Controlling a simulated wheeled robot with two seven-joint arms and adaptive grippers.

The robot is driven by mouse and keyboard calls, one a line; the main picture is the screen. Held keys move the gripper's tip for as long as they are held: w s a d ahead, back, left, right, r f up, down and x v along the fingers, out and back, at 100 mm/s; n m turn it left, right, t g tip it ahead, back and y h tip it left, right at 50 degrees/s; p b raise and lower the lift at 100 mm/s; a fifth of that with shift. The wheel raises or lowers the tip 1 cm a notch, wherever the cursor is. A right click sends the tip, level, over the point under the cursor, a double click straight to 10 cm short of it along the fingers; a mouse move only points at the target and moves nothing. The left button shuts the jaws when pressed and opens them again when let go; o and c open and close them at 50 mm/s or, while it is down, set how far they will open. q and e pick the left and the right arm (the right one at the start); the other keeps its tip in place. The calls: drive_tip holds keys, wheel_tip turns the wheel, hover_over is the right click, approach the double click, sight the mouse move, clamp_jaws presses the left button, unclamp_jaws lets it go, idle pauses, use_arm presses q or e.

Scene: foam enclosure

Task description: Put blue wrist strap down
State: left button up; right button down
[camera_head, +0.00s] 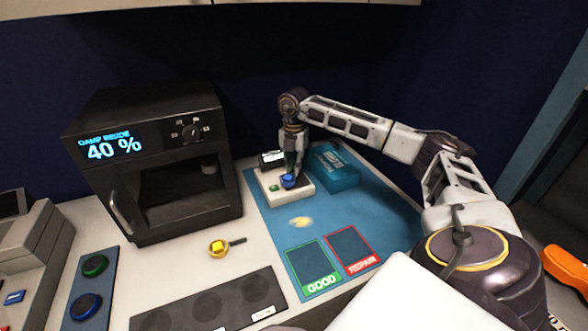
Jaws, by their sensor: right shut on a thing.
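The blue wrist strap (289,181) is a small blue item at the tips of my right gripper (289,176). My right gripper points down and is shut on the strap, over a white tester box (291,190) with a green spot on its top. I cannot tell whether the strap touches the box. My right arm reaches in from the right. My left gripper does not show.
A blue mat (375,206) bears a GOOD square (315,268), a REPAIR square (349,249) and a blue box (333,167). A black oven-like cabinet (181,188) reading 40 % stands left. A yellow item (218,248) and a dark tray (210,303) lie in front.

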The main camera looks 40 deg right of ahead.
drive_tip(key=shift+f, duration=0.7)
drive_tip(key=c, duration=1.5)
unclamp_jaws()
drive_tip(key=shift+o, duration=0.2)
drive_tip(key=shift+r, duration=0.9)
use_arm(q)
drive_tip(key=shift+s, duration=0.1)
use_arm(e)
wheel_tip(320, 180, up, 10)
drive_tip(key=shift+r, duration=0.25)
